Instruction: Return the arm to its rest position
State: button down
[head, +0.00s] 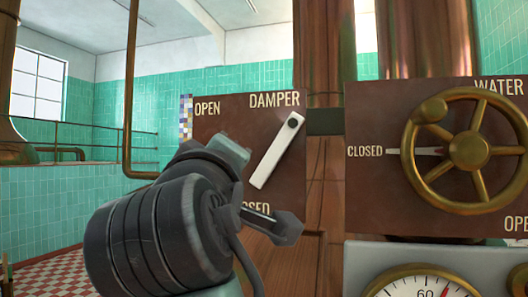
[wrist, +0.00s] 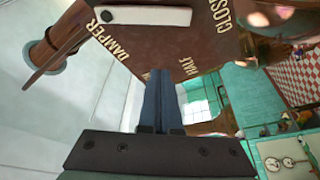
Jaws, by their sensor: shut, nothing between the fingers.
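My gripper (head: 288,230) is in front of the lower part of the brown damper panel (head: 225,125) in the head view. In the wrist view my gripper's two dark fingers (wrist: 159,76) are together with nothing between them. The white damper lever (head: 273,158) slants from its dark pivot at upper right down to the left. It stands above my gripper and looks clear of it in the head view. The lever also shows at the top of the wrist view (wrist: 150,15). My wrist hides part of the panel's lower left and its lower lettering.
A brown water panel (head: 370,200) with a brass handwheel (head: 470,150) stands to the right; its pointer is towards CLOSED. A brass-rimmed gauge (head: 425,285) is below it. Copper pipes (head: 330,60) rise behind the panels. Open room with a checkered floor (head: 60,265) lies left.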

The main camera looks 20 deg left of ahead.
jog(key=shift+s+d, duration=0.2)
jog(key=shift+d, duration=0.05)
dwell(0.4)
jog(key=s+d+f+m+t+h+b, duration=0.2)
jog(key=s+d+f+m+t+b, duration=0.1)
jog(key=s+d+m, duration=0.4)
jog(key=s+d+f+m+t+h+b, duration=0.2)
jog(key=s+d+f+m+t+b, duration=0.2)
jog(key=s+d, duration=0.4)
jog(key=d+f+m, duration=0.1)
jog(key=m, duration=0.1)
jog(key=shift+f+m+t+h+b, duration=0.2)
jog(key=shift+m+t+h+b, duration=0.1)
jog(key=shift+m+h, duration=0.1)
